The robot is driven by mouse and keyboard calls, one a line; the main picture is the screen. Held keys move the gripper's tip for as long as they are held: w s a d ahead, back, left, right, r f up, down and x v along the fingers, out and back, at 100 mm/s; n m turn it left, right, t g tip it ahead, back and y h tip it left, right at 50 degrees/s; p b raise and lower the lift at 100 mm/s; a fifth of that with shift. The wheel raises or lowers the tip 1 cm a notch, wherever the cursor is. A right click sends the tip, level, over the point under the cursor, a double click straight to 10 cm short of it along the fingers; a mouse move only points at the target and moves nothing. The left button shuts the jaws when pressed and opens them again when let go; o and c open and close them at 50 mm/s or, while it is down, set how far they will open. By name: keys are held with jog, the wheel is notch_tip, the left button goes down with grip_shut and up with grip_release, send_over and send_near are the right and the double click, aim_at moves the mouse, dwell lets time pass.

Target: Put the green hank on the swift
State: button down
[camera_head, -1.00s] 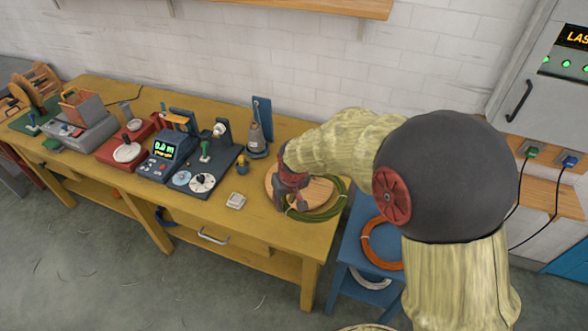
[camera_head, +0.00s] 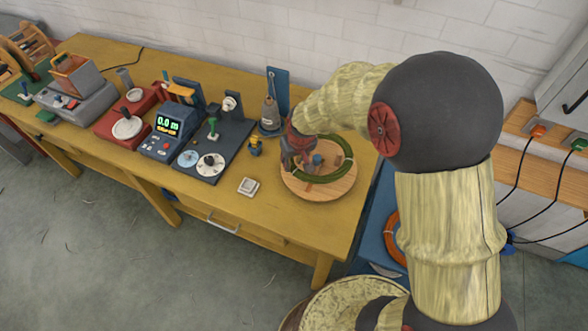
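The green hank (camera_head: 346,166) is an open ring at the right end of the yellow table. It lies over the swift (camera_head: 318,190), a round wooden disc with a small post (camera_head: 317,160) showing inside the ring. I cannot tell whether the hank rests on the disc or is held just above it. My gripper (camera_head: 298,160) points down at the left side of the hank, over the disc's left part. My gripper and wrist hide that side of the hank, and I cannot see whether the fingers are closed on it.
Left of the swift stand a grey cone (camera_head: 270,115) before a blue panel, a small yellow item (camera_head: 255,146) and a white square dish (camera_head: 248,187). A dark winding machine (camera_head: 215,150) is further left. An orange hank (camera_head: 393,240) lies on a blue stand beside the table.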

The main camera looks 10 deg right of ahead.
jog(key=shift+f+b, duration=0.6)
jog(key=shift+f, duration=1.6)
jog(key=shift+s+f, duration=0.1)
jog(key=shift+f, duration=0.05)
jog(key=c, duration=1.6)
grip_release()
jog(key=shift+c, duration=0.2)
jog(key=shift+o, duration=0.5)
